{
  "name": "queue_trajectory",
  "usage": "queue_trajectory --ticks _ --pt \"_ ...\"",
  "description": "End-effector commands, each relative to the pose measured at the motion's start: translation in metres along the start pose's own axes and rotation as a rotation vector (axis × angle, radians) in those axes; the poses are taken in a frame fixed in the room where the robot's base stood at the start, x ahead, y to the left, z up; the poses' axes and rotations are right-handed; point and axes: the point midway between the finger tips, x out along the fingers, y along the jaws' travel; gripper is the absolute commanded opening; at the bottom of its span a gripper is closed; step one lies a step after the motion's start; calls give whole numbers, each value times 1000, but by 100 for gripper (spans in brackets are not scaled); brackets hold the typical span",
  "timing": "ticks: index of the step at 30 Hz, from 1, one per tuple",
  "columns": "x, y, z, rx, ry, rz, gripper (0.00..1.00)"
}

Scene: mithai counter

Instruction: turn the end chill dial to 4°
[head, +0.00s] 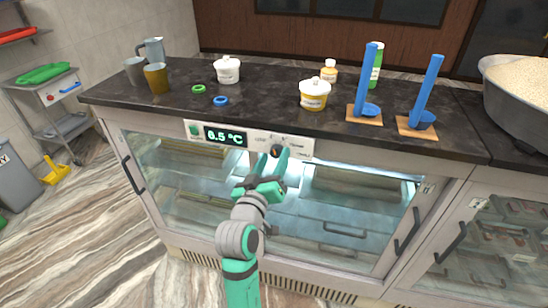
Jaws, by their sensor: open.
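The chill dial (276,151) is a small dark knob with an orange mark on the white control panel (297,143) at the front edge of the counter. A green-lit display (226,136) on the panel's left part reads 6.5 °C. My gripper (273,157) is open, its two green fingers pointing up at the panel, one on each side of the dial. I cannot tell whether the fingers touch the dial. The fingers and hand hide part of the panel's lower edge and the glass below it.
A large bowl (510,105) stands at the right. The glass-fronted cabinet has dark handles (407,232).

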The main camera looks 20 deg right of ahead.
Motion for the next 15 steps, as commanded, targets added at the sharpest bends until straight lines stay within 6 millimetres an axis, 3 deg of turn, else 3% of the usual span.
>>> queue_trajectory --ticks 9,15 --pt "-59 -1 0 -2 1 -3 48" --pt "-86 -1 0 -2 0 -1 48"
